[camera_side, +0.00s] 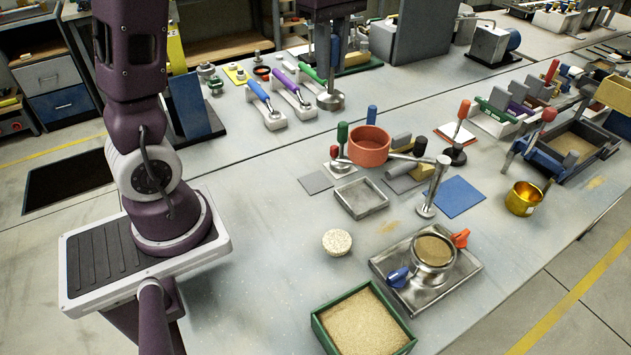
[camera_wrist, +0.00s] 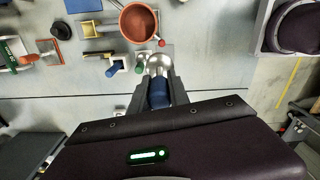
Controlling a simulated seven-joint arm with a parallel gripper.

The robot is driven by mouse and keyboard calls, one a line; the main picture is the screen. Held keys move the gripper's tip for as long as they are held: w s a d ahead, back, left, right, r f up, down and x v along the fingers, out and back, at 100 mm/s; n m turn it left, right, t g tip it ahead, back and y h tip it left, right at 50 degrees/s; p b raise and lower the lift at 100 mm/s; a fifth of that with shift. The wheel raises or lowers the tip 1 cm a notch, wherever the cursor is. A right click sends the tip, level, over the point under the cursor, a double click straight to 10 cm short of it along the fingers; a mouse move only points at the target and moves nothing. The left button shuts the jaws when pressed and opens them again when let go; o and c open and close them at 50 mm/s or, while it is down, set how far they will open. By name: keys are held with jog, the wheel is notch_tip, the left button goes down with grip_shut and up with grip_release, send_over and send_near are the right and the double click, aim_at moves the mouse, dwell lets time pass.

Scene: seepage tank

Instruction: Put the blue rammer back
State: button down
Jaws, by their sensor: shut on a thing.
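The blue rammer has a blue grip and a wide silver foot. In the side view its foot (camera_side: 331,101) hangs below my gripper (camera_side: 334,58) at the back of the near bench. My gripper is shut on the blue grip, and the rammer looks upright. In the wrist view the blue grip (camera_wrist: 159,93) sits between my fingers (camera_wrist: 156,88), with the rounded silver part (camera_wrist: 158,63) beyond them. I cannot tell whether the foot touches the bench.
Blue, purple and green-handled tools (camera_side: 285,80) lie in white cradles left of the rammer. A red bowl (camera_side: 369,147) and upright coloured handles (camera_side: 342,132) stand in front. A metal tray (camera_side: 361,198), pale disc (camera_side: 337,242) and green sand box (camera_side: 362,318) are nearer. The bench's left-middle is clear.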

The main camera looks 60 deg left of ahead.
jog(key=shift+n, duration=0.5)
jog(key=f, duration=0.7)
jog(key=s+a+f, duration=0.1)
jog(key=f, duration=0.6)
jog(key=a+f, duration=0.1)
jog(key=f, duration=0.6)
jog(key=shift+s+a+f, duration=0.15)
jog(key=shift+s+f, duration=0.05)
jog(key=shift+s, duration=0.2)
jog(key=shift+f, duration=0.15)
jog(key=c, duration=1.2)
grip_release()
jog(key=shift+c, duration=0.2)
